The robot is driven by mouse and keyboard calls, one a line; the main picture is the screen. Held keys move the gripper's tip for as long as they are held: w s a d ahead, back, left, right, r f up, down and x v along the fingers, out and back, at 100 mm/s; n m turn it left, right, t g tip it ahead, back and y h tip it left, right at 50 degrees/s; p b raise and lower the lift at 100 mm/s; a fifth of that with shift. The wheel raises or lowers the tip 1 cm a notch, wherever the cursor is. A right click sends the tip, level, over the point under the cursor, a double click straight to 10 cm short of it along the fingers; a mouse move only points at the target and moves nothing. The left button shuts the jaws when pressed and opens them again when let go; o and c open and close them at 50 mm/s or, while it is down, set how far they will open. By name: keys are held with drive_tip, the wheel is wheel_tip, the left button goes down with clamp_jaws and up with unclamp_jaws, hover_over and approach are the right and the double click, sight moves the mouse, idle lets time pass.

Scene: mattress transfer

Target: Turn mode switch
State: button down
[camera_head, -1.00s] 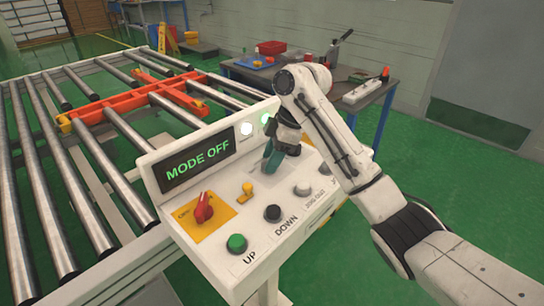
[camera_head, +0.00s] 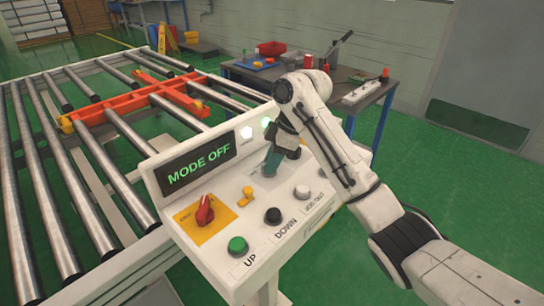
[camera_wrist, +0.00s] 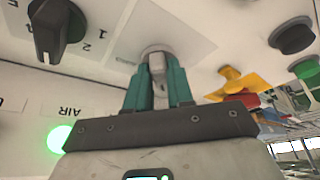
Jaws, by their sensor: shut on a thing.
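The white control panel (camera_head: 222,262) has a dark display (camera_head: 200,162) that reads MODE OFF in green. My gripper (camera_head: 270,166) is at the upper right of its sloped face. In the wrist view my teal fingers (camera_wrist: 156,78) are shut on a grey switch knob (camera_wrist: 157,66) on a round base. In the head view the fingers and arm hide this knob. A black rotary knob (camera_wrist: 48,28), with marks 1 and 2 beside it, is to the left in the wrist view.
A red knob (camera_head: 205,210) on a yellow plate, a yellow key-like switch (camera_head: 245,195), a green button (camera_head: 238,245), a black button (camera_head: 272,215) and a grey button (camera_head: 302,192) stand up from the panel. A roller conveyor (camera_head: 107,170) lies left; a table (camera_head: 365,106) stands behind.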

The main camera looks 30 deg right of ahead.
drive_tip(key=m+p, duration=0.1)
drive_tip(key=p, duration=0.1)
drive_tip(key=m+t+p, duration=0.1)
drive_tip(key=m+p, duration=0.1)
drive_tip(key=m+h+p, duration=0.1)
drive_tip(key=m+p, duration=0.1)
drive_tip(key=shift+s+a+r+t, duration=0.15)
drive_tip(key=shift+a+r+t, duration=0.05)
drive_tip(key=shift+r+t, duration=0.15)
drive_tip(key=m+p, duration=0.1)
drive_tip(key=p, duration=0.1)
drive_tip(key=m+h+p, duration=0.1)
drive_tip(key=m+p, duration=0.1)
drive_tip(key=shift+f+m+t, duration=0.2)
drive_tip(key=shift+m+t, duration=0.1)
drive_tip(key=shift+t, duration=0.05)
drive_tip(key=shift+f, duration=0.1)
drive_tip(key=c, duration=1.1)
unclamp_jaws()
drive_tip(key=v, duration=1)
drive_tip(key=shift+s+a+r+b, duration=0.2)
drive_tip(key=shift+r+b, duration=0.15)
drive_tip(key=shift+r, duration=0.05)
